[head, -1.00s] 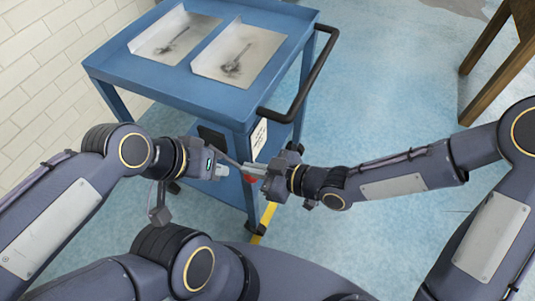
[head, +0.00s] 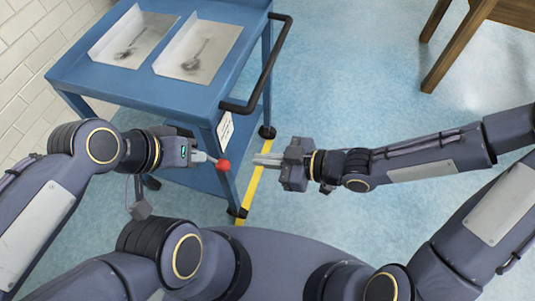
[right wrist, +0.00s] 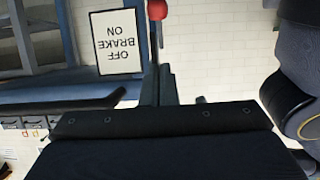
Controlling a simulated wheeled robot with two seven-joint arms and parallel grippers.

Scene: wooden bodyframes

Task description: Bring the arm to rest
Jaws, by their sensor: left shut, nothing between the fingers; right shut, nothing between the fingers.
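My left gripper (head: 200,158) is shut and sits left of a red knob (head: 223,165) in the head view. The knob is close to its fingertips, and I cannot tell whether they touch. My right gripper (head: 266,159) is shut and empty, a little right of the knob and clear of it, pointing left. In the right wrist view the red knob (right wrist: 157,10) shows at the top, beside a sign (right wrist: 118,43) reading OFF, BRAKE, ON upside down.
A blue cart (head: 140,88) with a dark handle (head: 265,75) stands ahead. It bears two pale trays (head: 130,40) (head: 205,35) with dark tool marks. A wooden table (head: 462,45) stands far right. Blue floor with a yellow stripe (head: 255,185) is open between.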

